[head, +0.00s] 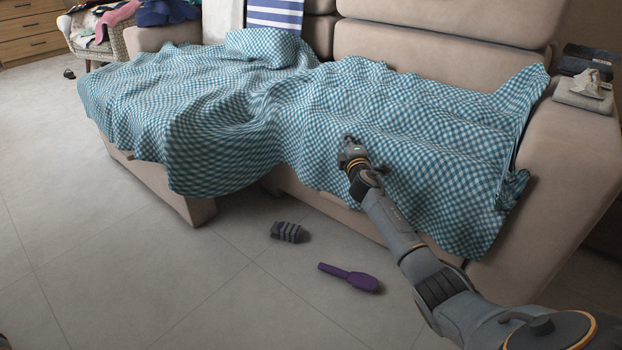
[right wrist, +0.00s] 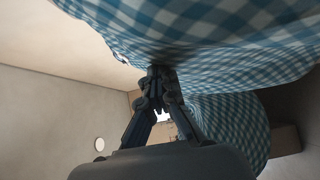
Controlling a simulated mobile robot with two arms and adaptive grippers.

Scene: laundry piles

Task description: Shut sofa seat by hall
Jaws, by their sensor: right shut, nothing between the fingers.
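The beige sofa (head: 440,62) fills the back and right of the head view. Its left seat (head: 165,187) projects further into the room than the right part. A teal-and-white checked blanket (head: 225,115) drapes over both parts and hides most of the seats; it also fills the top of the right wrist view (right wrist: 230,45). My right gripper (head: 350,143) is at the front of the blanket, right of the projecting seat. In the right wrist view its fingers (right wrist: 158,85) are shut and empty, close to the cloth; contact is unclear. My left gripper is not in view.
A wicker armchair (head: 112,42) with clothes stands at the back left. Folded cloths (head: 583,92) lie on the right armrest. The left floor is mostly clear.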

